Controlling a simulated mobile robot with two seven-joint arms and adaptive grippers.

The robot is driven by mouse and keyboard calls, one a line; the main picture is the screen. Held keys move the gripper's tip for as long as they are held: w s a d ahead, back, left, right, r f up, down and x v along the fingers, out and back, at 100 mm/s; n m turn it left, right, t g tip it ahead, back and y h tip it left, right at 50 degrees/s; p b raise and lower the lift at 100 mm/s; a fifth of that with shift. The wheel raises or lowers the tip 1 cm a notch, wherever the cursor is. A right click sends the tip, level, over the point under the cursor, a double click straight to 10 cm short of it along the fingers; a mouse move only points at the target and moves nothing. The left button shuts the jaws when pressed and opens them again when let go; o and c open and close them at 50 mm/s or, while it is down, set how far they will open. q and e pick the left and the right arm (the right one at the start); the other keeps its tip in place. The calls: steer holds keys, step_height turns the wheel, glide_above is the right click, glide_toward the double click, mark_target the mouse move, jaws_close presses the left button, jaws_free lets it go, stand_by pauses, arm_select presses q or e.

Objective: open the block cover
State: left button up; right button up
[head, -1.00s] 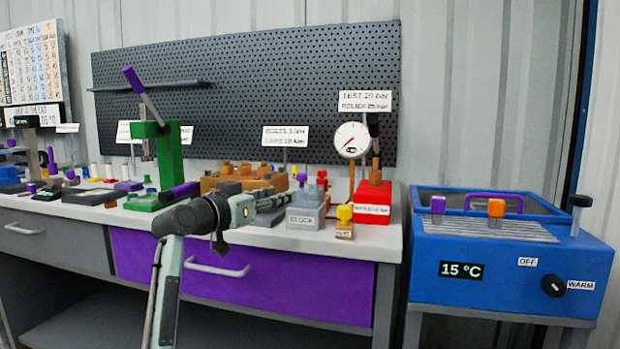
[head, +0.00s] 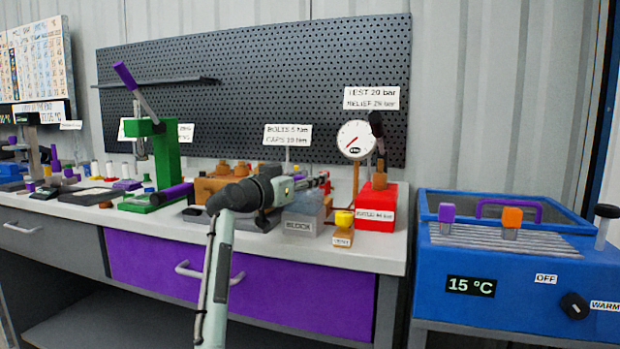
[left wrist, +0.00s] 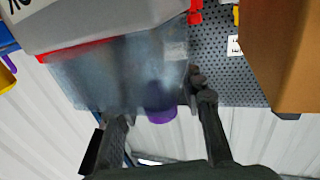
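The grey block (head: 300,226), labelled BLOCK, stands near the bench's front edge in the head view. My left gripper (head: 318,184) reaches over it from the left and hides much of its top. In the left wrist view the block (left wrist: 100,22) is upside down, with a translucent grey cover (left wrist: 125,75) and a red strip between them. A purple knob (left wrist: 161,115) on the cover shows between the two fingers of my left gripper (left wrist: 162,108). The fingers are apart, with visible gaps to the knob. My right gripper is in neither view.
A yellow-topped fitting (head: 343,228) and a red unit (head: 376,207) with a gauge (head: 355,140) stand right of the block. A brown body (head: 212,187) is behind my arm. A green press (head: 165,155) stands left. A blue bath (head: 500,262) is at the right.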

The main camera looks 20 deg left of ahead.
arm_select(q)
steer(key=shift+w+d, duration=0.1)
steer(key=shift+w, duration=0.15)
jaws_close()
stand_by(0.3)
